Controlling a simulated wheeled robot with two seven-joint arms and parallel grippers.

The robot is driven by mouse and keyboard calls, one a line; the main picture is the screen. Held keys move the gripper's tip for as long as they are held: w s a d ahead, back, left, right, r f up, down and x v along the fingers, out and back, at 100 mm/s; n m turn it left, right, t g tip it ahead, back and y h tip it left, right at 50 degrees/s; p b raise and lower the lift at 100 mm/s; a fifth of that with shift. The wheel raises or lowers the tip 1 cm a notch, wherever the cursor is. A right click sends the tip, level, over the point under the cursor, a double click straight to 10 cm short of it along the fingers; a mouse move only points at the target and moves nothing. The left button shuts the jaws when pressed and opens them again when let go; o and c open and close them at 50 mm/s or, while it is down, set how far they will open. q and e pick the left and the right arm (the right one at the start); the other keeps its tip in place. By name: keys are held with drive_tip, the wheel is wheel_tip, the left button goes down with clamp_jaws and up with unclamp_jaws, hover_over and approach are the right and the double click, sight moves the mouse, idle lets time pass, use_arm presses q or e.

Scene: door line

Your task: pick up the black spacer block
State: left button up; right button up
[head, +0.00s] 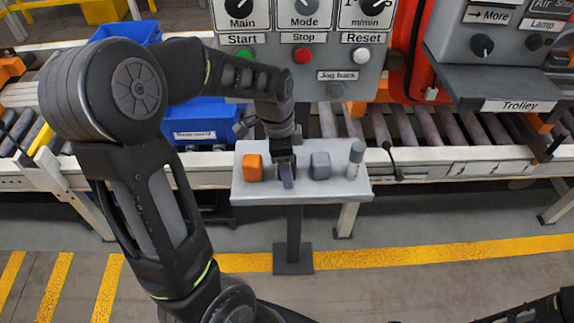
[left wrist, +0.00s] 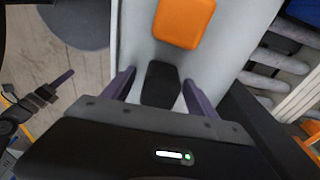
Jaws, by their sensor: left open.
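The black spacer block (left wrist: 160,82) sits on the small pale shelf (head: 300,194), and in the left wrist view it lies between the two purple fingers of my left gripper (left wrist: 160,92). A gap shows on each side of the block, so the gripper is open around it and not pressing on it. In the head view my left gripper (head: 287,176) points down over the shelf and hides the block. My right gripper (left wrist: 56,84) seems to show small at the left of the left wrist view, and its jaw opening is unclear.
On the shelf, an orange block (head: 252,167) stands left of the gripper; a grey block (head: 320,165) and a grey upright post (head: 355,160) stand right. Behind are a roller conveyor (head: 430,128), a blue bin (head: 207,113) and a control panel (head: 300,55).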

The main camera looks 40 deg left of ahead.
use_arm(q)
drive_tip(key=shift+c, duration=0.3)
clamp_jaws()
idle(0.7)
drive_tip(key=shift+r, duration=0.1)
drive_tip(key=shift+r, duration=0.45)
drive_tip(key=shift+s+d+r+b, duration=0.2)
drive_tip(key=shift+r+b, duration=0.15)
drive_tip(key=shift+r, duration=0.25)
drive_tip(key=shift+s+d+r+b, duration=0.2)
drive_tip(key=shift+r+b, duration=0.15)
drive_tip(key=shift+r, duration=0.2)
drive_tip(key=s+d+b, duration=0.3)
drive_tip(key=s+d, duration=0.7)
drive_tip(key=s, duration=0.3)
drive_tip(key=shift+s, duration=0.3)
